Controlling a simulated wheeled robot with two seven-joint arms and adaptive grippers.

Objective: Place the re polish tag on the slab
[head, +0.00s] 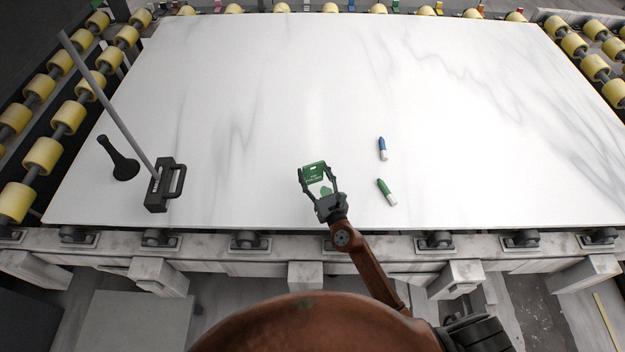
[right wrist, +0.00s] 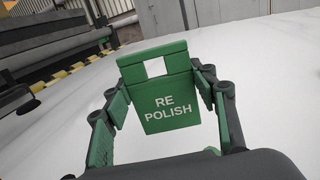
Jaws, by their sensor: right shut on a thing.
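The green re polish tag (head: 314,172) is held between the fingertips of my right gripper (head: 319,180). In the right wrist view the tag (right wrist: 170,103) shows white "RE POLISH" lettering and a rectangular hole near its top, and it stands roughly upright between the green-padded fingers. My right gripper is shut on it. The slab (head: 300,80) is a large white stone sheet with grey veins. The gripper and tag are over its near middle part. I cannot tell whether the tag touches the slab. My left gripper is not in view.
A blue marker (head: 382,148) and a green marker (head: 386,192) lie on the slab right of the gripper. A black tool with a long rod (head: 160,190) and a black cone-shaped item (head: 122,165) stand at the left. Yellow rollers (head: 42,155) flank the slab. Its middle is clear.

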